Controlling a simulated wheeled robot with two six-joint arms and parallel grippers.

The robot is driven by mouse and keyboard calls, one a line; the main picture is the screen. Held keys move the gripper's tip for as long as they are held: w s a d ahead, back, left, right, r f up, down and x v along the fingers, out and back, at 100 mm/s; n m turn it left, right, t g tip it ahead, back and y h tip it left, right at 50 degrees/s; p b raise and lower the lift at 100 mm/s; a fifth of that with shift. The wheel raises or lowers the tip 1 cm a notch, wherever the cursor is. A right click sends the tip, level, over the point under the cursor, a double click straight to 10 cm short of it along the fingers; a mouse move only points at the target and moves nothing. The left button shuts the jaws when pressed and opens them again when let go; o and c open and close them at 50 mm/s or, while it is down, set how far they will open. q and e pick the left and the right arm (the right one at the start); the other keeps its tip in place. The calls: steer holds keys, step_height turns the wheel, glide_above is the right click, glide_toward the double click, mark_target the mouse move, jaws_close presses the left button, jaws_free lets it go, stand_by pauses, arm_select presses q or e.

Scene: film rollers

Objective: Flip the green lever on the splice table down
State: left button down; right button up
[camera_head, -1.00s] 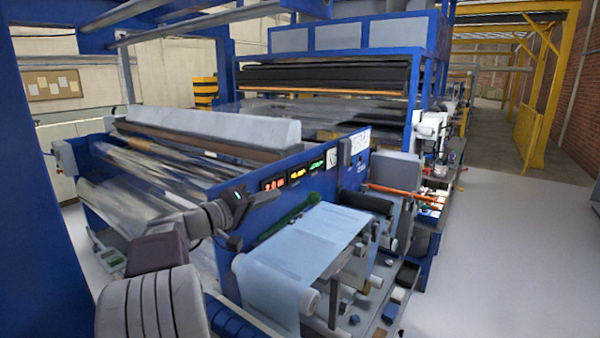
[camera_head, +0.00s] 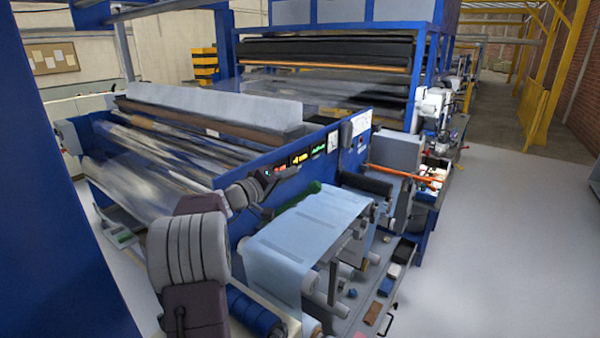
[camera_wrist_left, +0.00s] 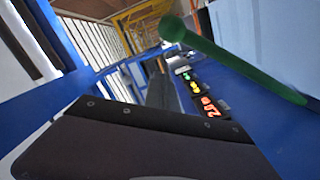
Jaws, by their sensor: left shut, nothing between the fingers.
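The green lever (camera_head: 307,191) lies at the back-left edge of the splice table (camera_head: 318,222), against the blue machine side; my left gripper hides part of it in the head view. In the left wrist view the green lever (camera_wrist_left: 235,63) runs slanting from its round knob at upper middle to the right edge. My left gripper (camera_head: 285,184) is shut and empty, close to the lever. In the left wrist view its dark fingers (camera_wrist_left: 158,85) show left of and below the lever; I see no clear contact. My right gripper is out of view.
Lit red, yellow and green displays (camera_head: 300,158) sit on the blue side panel (camera_head: 345,150) beside the gripper. A clear film web (camera_head: 150,165) and rollers lie behind it. An orange bar (camera_head: 402,172) is to the right. Open grey floor (camera_head: 500,240) lies at right.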

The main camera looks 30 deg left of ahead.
arm_select(q)
steer(key=d+f, duration=0.1)
steer(key=d+f+p, duration=0.1)
steer(key=d, duration=0.1)
steer(key=shift+w+d, duration=0.15)
steer(key=shift+d, duration=0.05)
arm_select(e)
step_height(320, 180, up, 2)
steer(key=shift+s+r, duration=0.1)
arm_select(q)
steer(key=shift+w+f, duration=0.1)
steer(key=shift+f, duration=0.05)
